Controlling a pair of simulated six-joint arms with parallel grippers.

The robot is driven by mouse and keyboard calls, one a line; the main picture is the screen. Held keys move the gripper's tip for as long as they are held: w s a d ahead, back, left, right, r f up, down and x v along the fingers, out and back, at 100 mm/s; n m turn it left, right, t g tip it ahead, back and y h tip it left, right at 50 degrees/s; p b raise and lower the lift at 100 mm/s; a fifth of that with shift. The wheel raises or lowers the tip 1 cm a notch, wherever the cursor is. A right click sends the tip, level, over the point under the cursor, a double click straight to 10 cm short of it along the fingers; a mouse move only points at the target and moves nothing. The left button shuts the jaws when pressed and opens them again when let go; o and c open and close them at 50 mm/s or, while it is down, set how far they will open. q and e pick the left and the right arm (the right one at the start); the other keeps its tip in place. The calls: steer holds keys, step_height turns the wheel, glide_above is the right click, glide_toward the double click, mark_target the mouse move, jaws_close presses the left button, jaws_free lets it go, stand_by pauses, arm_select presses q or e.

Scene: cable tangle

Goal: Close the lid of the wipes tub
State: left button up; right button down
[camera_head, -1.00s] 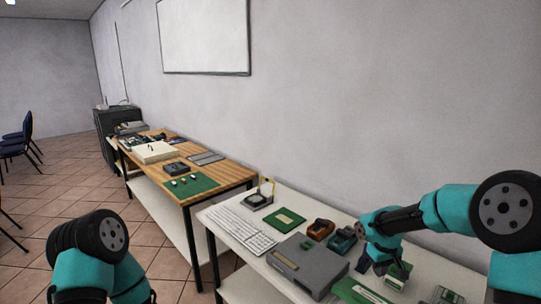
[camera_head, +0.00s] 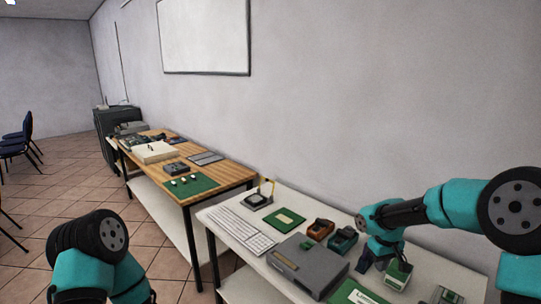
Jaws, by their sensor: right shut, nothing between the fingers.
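A small white-and-green container (camera_head: 398,278), which looks like the wipes tub, stands on the white table at the lower right. Its top shows green, but it is too small to tell how its lid stands. My right gripper (camera_head: 372,264) points down just left of it. Its dark fingers are shut and empty, close to the container; I cannot tell if they touch it. Of my left arm only upper links show at the lower left; its gripper is out of view.
A grey box (camera_head: 307,264), a white keyboard (camera_head: 241,230), a green board (camera_head: 285,217), an orange-brown item (camera_head: 320,230) and a teal-and-black item (camera_head: 343,239) crowd the white table (camera_head: 226,207). A green-and-white packet (camera_head: 352,293) lies at the front. A wooden table (camera_head: 228,172) stands beyond.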

steer(key=shift+r, duration=1.7)
steer(key=shift+a, duration=0.1)
